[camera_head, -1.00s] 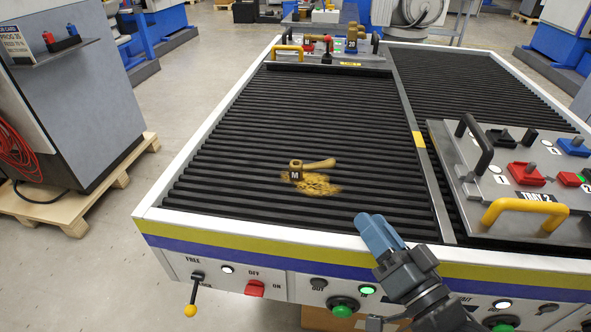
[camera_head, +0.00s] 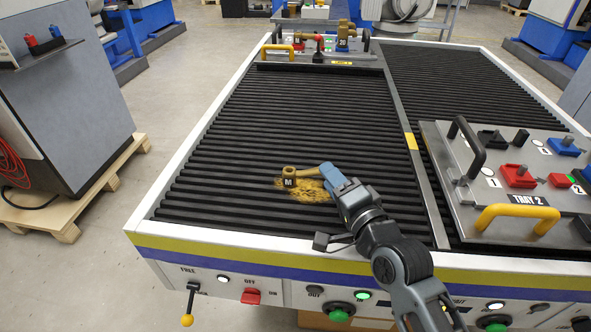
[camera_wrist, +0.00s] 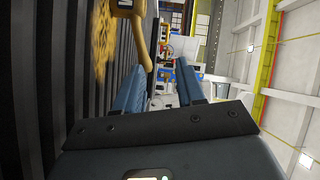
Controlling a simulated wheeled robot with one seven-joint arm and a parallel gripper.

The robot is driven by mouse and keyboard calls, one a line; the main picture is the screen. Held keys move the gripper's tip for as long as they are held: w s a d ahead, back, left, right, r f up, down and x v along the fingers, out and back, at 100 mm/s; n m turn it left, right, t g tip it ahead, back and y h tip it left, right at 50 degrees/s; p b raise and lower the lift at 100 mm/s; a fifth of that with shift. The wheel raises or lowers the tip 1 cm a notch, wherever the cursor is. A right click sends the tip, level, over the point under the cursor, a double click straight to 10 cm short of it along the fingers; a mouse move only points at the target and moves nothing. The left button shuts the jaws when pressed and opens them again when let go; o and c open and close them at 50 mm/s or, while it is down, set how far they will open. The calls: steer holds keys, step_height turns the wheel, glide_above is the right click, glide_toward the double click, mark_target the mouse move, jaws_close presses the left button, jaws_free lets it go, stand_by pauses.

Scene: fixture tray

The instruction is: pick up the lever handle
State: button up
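The lever handle (camera_head: 297,174) is brass-coloured, with a block marked M at its left end and an arm reaching right. It lies on the black ribbed bed (camera_head: 290,120), by a patch of yellow-brown shavings (camera_head: 312,190). My gripper (camera_head: 330,174) is at the right end of the handle, which its blue fingers partly hide. In the wrist view my gripper (camera_wrist: 160,80) is open with a clear gap between its fingers. The handle (camera_wrist: 147,45) shows there at upper left, its end near the left fingertip. I cannot tell whether they touch.
A grey tray marked TRAY 2 (camera_head: 455,200) with a yellow grip (camera_head: 515,212) and several coloured parts stands at the right. Another fixture tray (camera_head: 290,55) is at the far end. A pale rim (camera_head: 165,190) borders the bed. The ribbed bed behind the handle is clear.

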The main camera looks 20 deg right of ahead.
steer(key=shift+w+d+f+m+g, duration=0.1)
steer(key=shift+d+f+m+g, duration=0.15)
steer(key=shift+f, duration=0.2)
steer(key=shift+d+f+m+g, duration=0.2)
steer(key=shift+f+m+g, duration=0.05)
steer(key=shift+f, duration=0.15)
steer(key=shift+w+d+f+p, duration=0.1)
steer(key=shift+w+f+p, duration=0.05)
steer(key=shift+w, duration=1.15)
steer(key=shift+w+d+f+p, duration=0.1)
steer(key=shift+w+p, duration=0.1)
steer(key=shift+w, duration=1.05)
steer(key=shift+w+d+f+p, duration=0.1)
steer(key=shift+w+f+p, duration=0.05)
steer(key=shift+w, duration=1.15)
steer(key=shift+c, duration=0.4)
jaws_close()
